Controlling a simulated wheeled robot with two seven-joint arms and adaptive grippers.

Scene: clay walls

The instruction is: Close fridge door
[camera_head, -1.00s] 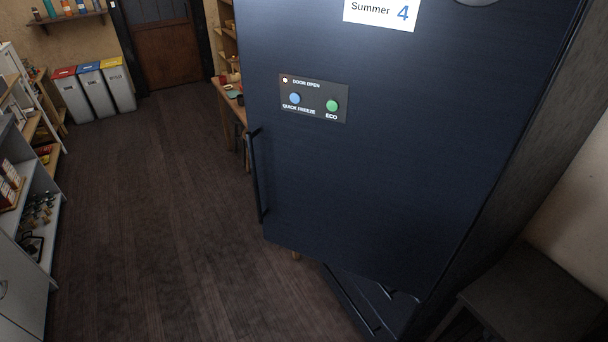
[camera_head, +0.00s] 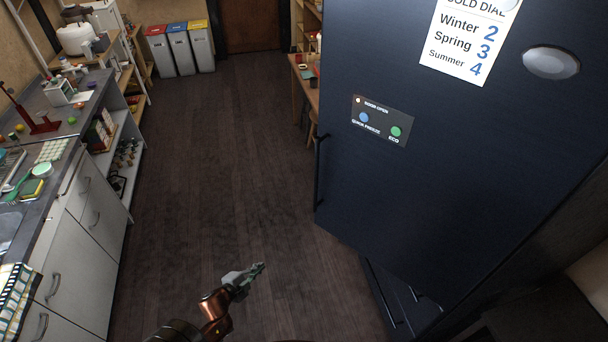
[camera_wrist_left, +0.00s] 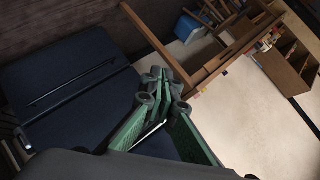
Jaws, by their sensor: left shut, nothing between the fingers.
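The dark blue fridge door (camera_head: 440,160) stands open on the right of the head view. It carries a control panel (camera_head: 382,120) reading "DOOR OPEN" and a dark vertical handle (camera_head: 319,172) along its left edge. My left gripper (camera_head: 258,268) is low in the middle of the head view, left of the door and apart from it in the picture. Its green fingers are shut and empty. They also show in the left wrist view (camera_wrist_left: 160,90), with a dark blue surface beyond them to the left. My right gripper is not in view.
A counter with white drawers (camera_head: 85,225) runs along the left. Three bins (camera_head: 180,48) stand at the back by a brown door (camera_head: 250,25). A wooden table (camera_head: 306,85) stands behind the fridge door. The wooden floor (camera_head: 215,170) between counter and fridge is clear.

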